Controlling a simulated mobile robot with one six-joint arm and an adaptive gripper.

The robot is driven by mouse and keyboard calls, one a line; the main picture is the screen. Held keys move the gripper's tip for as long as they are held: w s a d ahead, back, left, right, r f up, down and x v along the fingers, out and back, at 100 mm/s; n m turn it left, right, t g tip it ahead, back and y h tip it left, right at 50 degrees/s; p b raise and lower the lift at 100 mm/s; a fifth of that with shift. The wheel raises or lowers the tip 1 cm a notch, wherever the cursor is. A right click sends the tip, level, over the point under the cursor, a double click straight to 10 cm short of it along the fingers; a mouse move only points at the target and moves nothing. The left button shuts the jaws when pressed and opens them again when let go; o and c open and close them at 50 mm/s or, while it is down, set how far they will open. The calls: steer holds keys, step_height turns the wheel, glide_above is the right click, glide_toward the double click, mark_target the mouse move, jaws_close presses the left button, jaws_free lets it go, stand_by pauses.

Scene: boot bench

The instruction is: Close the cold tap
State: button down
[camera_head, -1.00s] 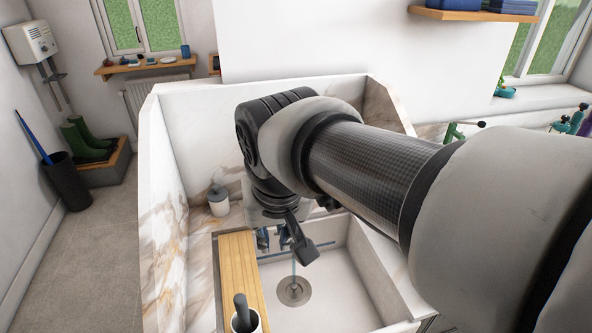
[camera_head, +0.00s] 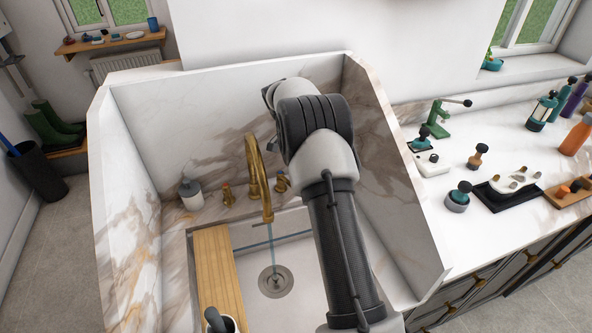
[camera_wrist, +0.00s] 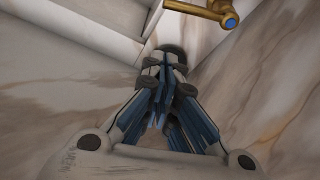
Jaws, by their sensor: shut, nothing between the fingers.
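The cold tap (camera_wrist: 222,14) is a brass handle with a blue dot on its end, at the top right of the wrist view. My gripper (camera_wrist: 168,58) is shut and empty, with its blue fingers together left of and below that handle and apart from it in the picture. In the head view my arm hides the gripper. There a brass handle (camera_head: 282,183) stands right of the curved brass spout (camera_head: 254,170), close beside my arm; its marking cannot be read. A thin stream of water (camera_head: 269,243) falls from the spout.
Another brass handle (camera_head: 228,194) with a reddish top stands left of the spout. A soap bottle (camera_head: 190,194) is farther left. A wooden board (camera_head: 217,270) lies across the sink's left side, with a cup at the front. High marble walls surround the basin.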

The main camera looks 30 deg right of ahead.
mark_target(288, 182)
steer(key=b+x, duration=0.1)
steer(key=x, duration=0.3)
steer(key=b+x, duration=0.1)
steer(key=x, duration=0.7)
steer(key=shift+w+b, duration=0.3)
steer(key=shift+b, duration=0.1)
steer(key=a, duration=0.1)
steer(key=a+r, duration=0.1)
steer(key=a, duration=0.1)
steer(key=shift+a+r+m, duration=0.1)
steer(key=shift+a+m, duration=0.2)
steer(key=shift+a, duration=0.1)
